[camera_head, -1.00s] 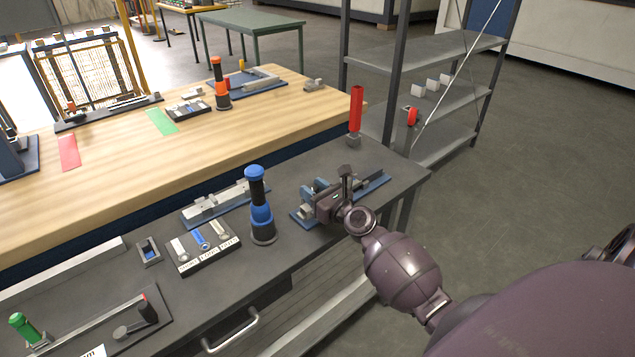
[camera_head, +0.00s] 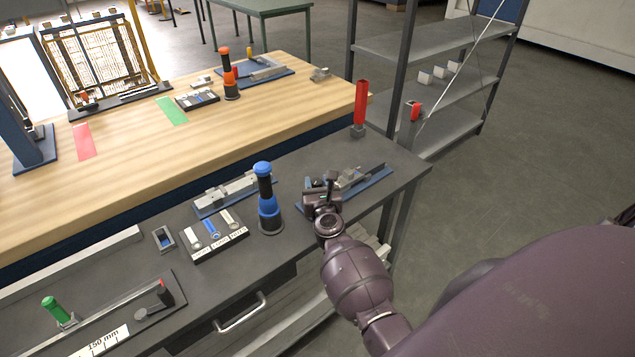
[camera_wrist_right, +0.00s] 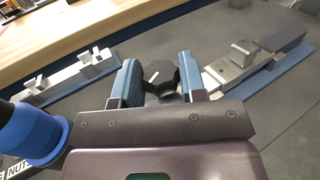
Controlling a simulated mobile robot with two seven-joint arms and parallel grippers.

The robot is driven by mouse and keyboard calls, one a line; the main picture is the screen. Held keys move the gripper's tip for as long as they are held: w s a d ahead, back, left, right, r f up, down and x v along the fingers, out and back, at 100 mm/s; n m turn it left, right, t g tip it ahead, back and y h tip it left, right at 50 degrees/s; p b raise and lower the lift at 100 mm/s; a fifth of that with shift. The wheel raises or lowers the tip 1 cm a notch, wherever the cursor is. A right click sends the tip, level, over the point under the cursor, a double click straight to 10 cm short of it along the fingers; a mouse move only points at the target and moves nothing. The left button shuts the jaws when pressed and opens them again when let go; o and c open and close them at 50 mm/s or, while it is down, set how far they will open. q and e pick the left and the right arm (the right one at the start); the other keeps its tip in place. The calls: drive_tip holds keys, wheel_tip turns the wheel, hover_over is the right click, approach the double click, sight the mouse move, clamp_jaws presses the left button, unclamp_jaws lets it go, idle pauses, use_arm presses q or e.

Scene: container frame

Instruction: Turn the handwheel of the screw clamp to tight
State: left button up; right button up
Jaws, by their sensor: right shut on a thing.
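The screw clamp (camera_head: 358,177) stands on a blue base plate at the right end of the dark bench. In the right wrist view its grey metal body (camera_wrist_right: 232,70) lies right of the fingers. The dark lobed handwheel with a white mark (camera_wrist_right: 160,76) sits between the two blue finger pads. My right gripper (camera_wrist_right: 162,82) is shut on this handwheel. In the head view my right gripper (camera_head: 320,190) covers the handwheel from the front. My left gripper is not in view.
A red cylinder (camera_head: 360,105) stands at the bench's back right corner.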

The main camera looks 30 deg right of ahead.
drive_tip(key=shift+f+h, duration=0.15)
drive_tip(key=shift+h, duration=0.15)
drive_tip(key=o, duration=0.9)
